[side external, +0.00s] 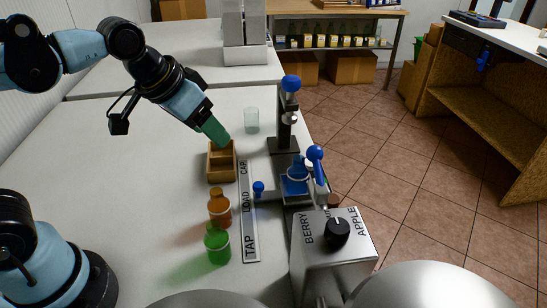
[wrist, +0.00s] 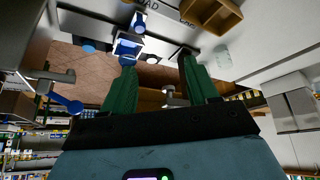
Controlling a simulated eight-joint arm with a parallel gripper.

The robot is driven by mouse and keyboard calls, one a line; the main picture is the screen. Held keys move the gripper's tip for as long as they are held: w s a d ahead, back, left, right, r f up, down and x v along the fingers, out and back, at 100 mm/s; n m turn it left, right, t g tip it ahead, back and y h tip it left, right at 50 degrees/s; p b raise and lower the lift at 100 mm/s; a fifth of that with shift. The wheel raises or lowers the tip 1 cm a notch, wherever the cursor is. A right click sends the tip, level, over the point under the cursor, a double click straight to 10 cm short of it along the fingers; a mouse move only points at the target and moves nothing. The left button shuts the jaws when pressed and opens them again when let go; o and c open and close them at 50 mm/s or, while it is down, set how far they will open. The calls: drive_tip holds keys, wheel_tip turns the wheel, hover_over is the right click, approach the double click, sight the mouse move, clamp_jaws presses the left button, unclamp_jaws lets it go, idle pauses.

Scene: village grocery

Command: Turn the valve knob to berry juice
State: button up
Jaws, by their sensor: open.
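The valve knob (side external: 337,232) is a round black knob on top of a metal box (side external: 335,262) in the front right of the side view. BERRY is lettered to its left and APPLE to its right; I cannot tell which its pointer faces. My gripper (side external: 219,137) has green fingers and hangs over the far end of a small wooden box, well behind and left of the knob. In the wrist view the fingers (wrist: 158,62) are apart with nothing between them. I cannot make out the knob in the wrist view.
A blue-handled tap (side external: 316,165) stands behind the knob, beside a blue flask (side external: 297,176). A blue-topped press (side external: 290,100) stands farther back. Orange (side external: 219,208) and green (side external: 217,246) bottles, the wooden box (side external: 221,165) and a clear glass (side external: 252,120) stand on the white table.

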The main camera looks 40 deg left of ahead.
drive_tip(key=w+d+r+m+g, duration=0.1)
drive_tip(key=d+r+g, duration=0.1)
drive_tip(key=d+r, duration=0.35)
drive_tip(key=w+d+r+m+g, duration=0.1)
drive_tip(key=d+r+m, duration=0.1)
drive_tip(key=d, duration=0.6)
drive_tip(key=m+g+y, duration=0.1)
drive_tip(key=m+g, duration=0.2)
approach(338, 225)
wheel_tip(338, 225, down, 8)
drive_tip(key=shift+s+f, duration=0.15)
drive_tip(key=shift+f, duration=0.1)
drive_tip(key=shift+c, duration=0.2)
drive_tip(key=c, duration=1)
drive_tip(key=shift+n, duration=0.3)
